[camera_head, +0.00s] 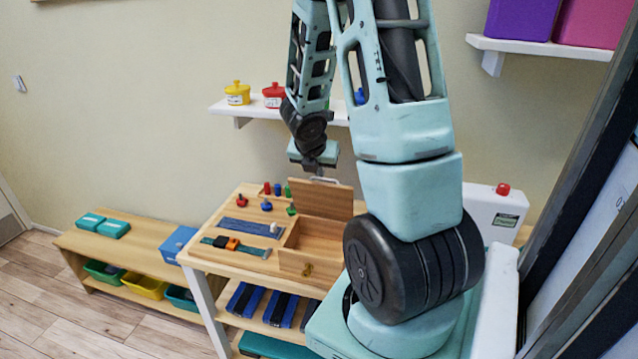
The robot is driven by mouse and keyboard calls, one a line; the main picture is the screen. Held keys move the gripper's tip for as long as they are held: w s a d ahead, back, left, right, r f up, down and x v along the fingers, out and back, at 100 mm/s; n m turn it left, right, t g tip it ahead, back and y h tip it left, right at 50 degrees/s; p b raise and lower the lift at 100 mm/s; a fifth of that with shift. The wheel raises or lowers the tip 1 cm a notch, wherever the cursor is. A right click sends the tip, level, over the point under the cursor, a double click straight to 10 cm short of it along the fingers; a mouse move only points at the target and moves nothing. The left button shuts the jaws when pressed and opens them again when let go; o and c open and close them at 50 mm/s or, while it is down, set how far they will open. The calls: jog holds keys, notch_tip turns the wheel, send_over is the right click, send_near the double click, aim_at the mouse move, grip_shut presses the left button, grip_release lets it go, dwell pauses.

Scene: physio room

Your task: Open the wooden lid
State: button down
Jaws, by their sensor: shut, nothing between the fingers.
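The wooden lid (322,198) stands raised at the back of a small wooden box (297,264) on the activity table. The box's inside shows in front of the lid, and a small brass-coloured latch (307,269) is on its front. The right part of the box is hidden behind my arm. My gripper (318,174) points down, shut and empty, at the lid's upper edge. A pale curved piece, perhaps a handle, shows just under it; I cannot tell whether they touch.
The wooden table (222,257) also holds coloured knobs and pegs, a blue strip (252,227) and a buckle strap (235,245) left of the box. A wall shelf (250,108) with small pots is behind my arm. A white box with a red button (503,189) stands right.

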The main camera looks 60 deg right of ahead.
aim_at(324, 179)
jog(key=shift+b+x, duration=0.4)
jog(key=shift+x, duration=2)
jog(key=shift+r, duration=0.2)
jog(key=shift+d+p, duration=0.15)
jog(key=shift+p, duration=0.35)
jog(key=shift+w+d+y+p, duration=0.1)
jog(key=shift+d+y+p, duration=0.1)
jog(key=shift+y+p, duration=0.15)
jog(key=shift+w+d+r+y+p, duration=0.1)
jog(key=shift+d+y+p, duration=0.2)
jog(key=shift+p, duration=0.3)
jog(key=shift+w+d+p, duration=0.15)
jog(key=shift+d+p, duration=0.5)
jog(key=shift+p, duration=0.2)
jog(key=w+d+p, duration=0.1)
jog(key=d+p, duration=0.1)
jog(key=d, duration=0.3)
jog(key=shift+w+d+f, duration=0.35)
jog(key=shift+d+f, duration=0.05)
jog(key=shift+f, duration=0.05)
